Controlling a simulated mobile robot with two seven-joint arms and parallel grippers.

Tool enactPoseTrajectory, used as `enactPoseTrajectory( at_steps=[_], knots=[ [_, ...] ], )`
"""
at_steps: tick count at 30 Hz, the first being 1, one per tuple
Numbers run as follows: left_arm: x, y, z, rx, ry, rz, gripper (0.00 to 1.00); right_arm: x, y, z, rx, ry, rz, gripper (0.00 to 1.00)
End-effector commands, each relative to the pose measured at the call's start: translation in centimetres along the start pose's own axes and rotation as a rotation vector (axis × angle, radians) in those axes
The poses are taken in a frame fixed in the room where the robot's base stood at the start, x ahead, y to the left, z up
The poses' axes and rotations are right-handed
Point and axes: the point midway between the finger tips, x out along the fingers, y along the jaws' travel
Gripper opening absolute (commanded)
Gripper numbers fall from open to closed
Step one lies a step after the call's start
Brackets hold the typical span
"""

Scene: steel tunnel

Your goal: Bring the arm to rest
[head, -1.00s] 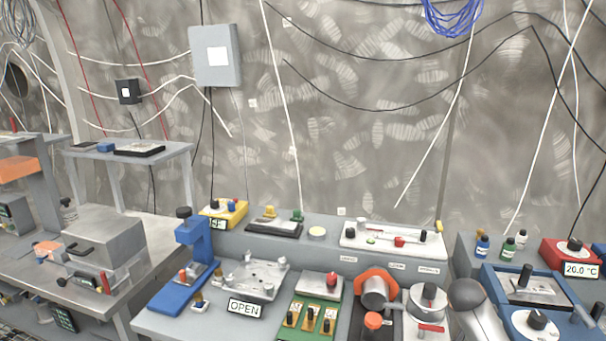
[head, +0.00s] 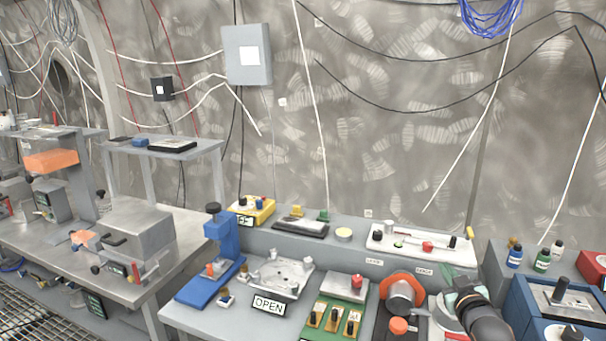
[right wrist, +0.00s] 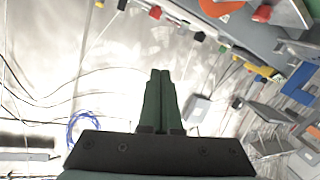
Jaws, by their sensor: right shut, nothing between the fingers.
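My right gripper (head: 446,273) shows at the lower right of the head view, above the bench, with dark green fingers pointing up and away. In the right wrist view the two fingers (right wrist: 160,75) lie together, shut with nothing between them. My right arm comes in from the bottom edge and hides part of the bench behind it. My left gripper is not in view.
An orange-collared cylinder (head: 403,293) stands just left of my right arm. A blue box (head: 515,300) and small bottles (head: 542,260) are on its right. A white panel (head: 400,247) with knobs lies behind. The space above the bench is open.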

Motion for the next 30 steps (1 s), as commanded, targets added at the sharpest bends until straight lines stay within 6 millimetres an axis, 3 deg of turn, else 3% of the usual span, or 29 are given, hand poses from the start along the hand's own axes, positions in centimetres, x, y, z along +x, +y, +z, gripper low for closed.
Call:
enactPoseTrajectory(
  at_steps=[1,8,12,18,24,27,30],
  knots=[
    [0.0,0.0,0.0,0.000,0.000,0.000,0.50,-1.0,-1.6,2.0,0.003,-0.024,-0.024,0.00],
    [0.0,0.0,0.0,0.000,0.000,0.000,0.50,-7.0,-8.5,11.1,0.026,-0.148,-0.132,0.00],
    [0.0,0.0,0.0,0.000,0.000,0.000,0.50,-13.0,-13.2,16.9,0.058,-0.244,-0.208,0.00],
    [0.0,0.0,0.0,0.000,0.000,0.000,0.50,-23.1,-18.5,23.1,0.121,-0.385,-0.299,0.00],
    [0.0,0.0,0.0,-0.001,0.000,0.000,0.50,-32.2,-21.8,26.2,0.186,-0.507,-0.357,0.00],
    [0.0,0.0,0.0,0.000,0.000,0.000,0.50,-35.0,-22.6,26.9,0.208,-0.546,-0.371,0.00],
    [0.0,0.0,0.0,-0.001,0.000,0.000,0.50,-36.4,-23.0,27.1,0.220,-0.566,-0.377,0.00]
  ],
)
